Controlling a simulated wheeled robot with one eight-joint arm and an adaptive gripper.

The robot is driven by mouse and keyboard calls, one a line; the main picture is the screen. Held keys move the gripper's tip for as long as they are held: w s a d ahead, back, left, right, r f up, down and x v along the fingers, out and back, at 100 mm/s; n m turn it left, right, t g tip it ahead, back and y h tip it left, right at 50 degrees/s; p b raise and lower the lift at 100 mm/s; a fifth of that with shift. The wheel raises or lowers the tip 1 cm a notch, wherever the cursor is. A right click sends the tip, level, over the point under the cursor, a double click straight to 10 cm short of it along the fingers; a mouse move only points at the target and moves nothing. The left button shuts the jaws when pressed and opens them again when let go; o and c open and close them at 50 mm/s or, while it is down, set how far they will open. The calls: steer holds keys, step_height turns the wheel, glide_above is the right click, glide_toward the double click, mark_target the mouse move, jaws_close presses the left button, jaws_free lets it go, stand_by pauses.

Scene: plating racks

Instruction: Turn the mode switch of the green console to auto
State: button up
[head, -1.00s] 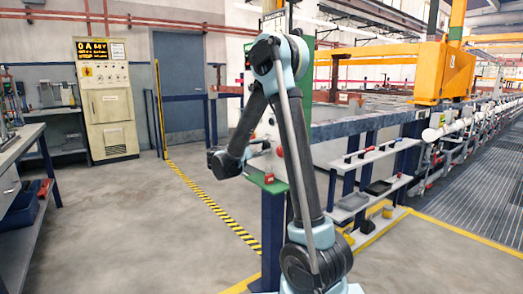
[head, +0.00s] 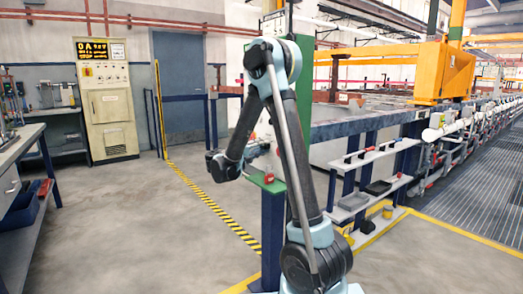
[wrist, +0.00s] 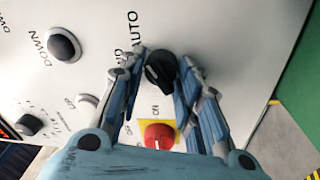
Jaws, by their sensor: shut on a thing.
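The green console's pale front panel (wrist: 225,40) fills most of the wrist view, with its green side (wrist: 300,110) at the right. The black mode switch (wrist: 160,70) is a round knob near the word AUTO (wrist: 134,30) and a partly hidden label ending in "ND". My gripper (wrist: 162,66) is shut on the switch, one finger on each side.
A red knob (wrist: 160,135) on a yellow plate sits just below the switch, between my fingers. A black DOWN button (wrist: 63,45) and another knob (wrist: 30,124) are at the left. A shelf rack (head: 375,160) stands right of my arm; the floor at left is open.

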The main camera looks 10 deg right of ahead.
steer(key=shift+o, duration=0.2)
steer(key=shift+f+m, duration=0.15)
steer(key=shift+m, duration=0.85)
steer(key=shift+s, duration=0.1)
steer(key=o, duration=0.9)
steer(key=shift+o, duration=0.2)
steer(key=v, duration=1.2)
steer(key=shift+w, duration=0.2)
